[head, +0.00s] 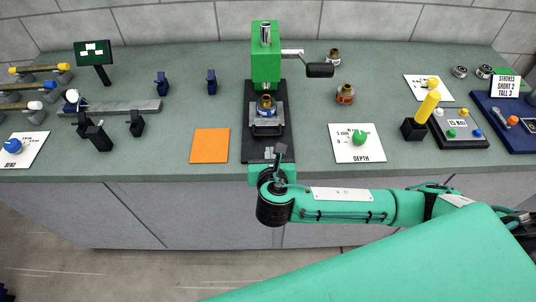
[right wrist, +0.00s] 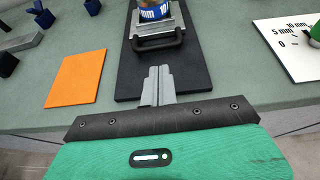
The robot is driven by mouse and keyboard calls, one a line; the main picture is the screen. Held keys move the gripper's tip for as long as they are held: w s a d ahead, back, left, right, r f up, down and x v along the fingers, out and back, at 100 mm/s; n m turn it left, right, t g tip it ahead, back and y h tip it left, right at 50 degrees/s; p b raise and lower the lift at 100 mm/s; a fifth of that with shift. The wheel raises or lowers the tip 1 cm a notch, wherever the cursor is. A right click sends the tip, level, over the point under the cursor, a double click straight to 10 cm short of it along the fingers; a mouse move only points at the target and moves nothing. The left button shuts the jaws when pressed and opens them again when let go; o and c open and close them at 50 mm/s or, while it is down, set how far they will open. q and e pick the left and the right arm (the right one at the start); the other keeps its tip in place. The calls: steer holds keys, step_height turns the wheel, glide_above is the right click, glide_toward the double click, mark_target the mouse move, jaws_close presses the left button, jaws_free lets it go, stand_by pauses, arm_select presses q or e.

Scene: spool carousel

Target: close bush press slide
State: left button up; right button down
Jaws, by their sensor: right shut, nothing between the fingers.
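The green bush press (head: 266,60) stands on a black base plate (head: 256,152) at the middle of the counter. Its grey slide (head: 281,118) carries a blue-banded holder with a brass bush (head: 265,103) below the press head. A dark bar handle (head: 267,131) is on the slide's near side; it also shows in the right wrist view (right wrist: 157,43). My right gripper (head: 279,150) is shut and empty over the near part of the base plate. In the right wrist view its fingertips (right wrist: 159,71) point toward the handle, with a gap between. My left gripper is not in view.
The press lever (head: 320,70) sticks out to the right. An orange square (head: 210,146) lies left of the base, and a DEPTH card with a green knob (head: 359,140) lies right. Two brass-coloured bushes stand at the back right. The counter's front edge is close to my right arm.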

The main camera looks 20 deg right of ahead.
mark_target(268, 135)
steer(key=x, duration=0.6)
steer(key=shift+w+a+p, duration=0.1)
steer(key=shift+w+p, duration=0.05)
steer(key=shift+p, duration=0.15)
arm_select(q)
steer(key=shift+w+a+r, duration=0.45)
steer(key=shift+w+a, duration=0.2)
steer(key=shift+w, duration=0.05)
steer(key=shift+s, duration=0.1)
arm_select(e)
steer(key=shift+w+r+p, duration=0.1)
steer(key=shift+w+p, duration=0.25)
steer(key=shift+p, duration=0.05)
steer(key=w+p, duration=0.1)
steer(key=w+d+p, duration=0.1)
steer(key=w, duration=0.1)
steer(key=shift+w+d, duration=0.1)
steer(key=shift+w, duration=0.1)
steer(key=shift+w+d, duration=0.15)
steer(key=shift+w, duration=0.15)
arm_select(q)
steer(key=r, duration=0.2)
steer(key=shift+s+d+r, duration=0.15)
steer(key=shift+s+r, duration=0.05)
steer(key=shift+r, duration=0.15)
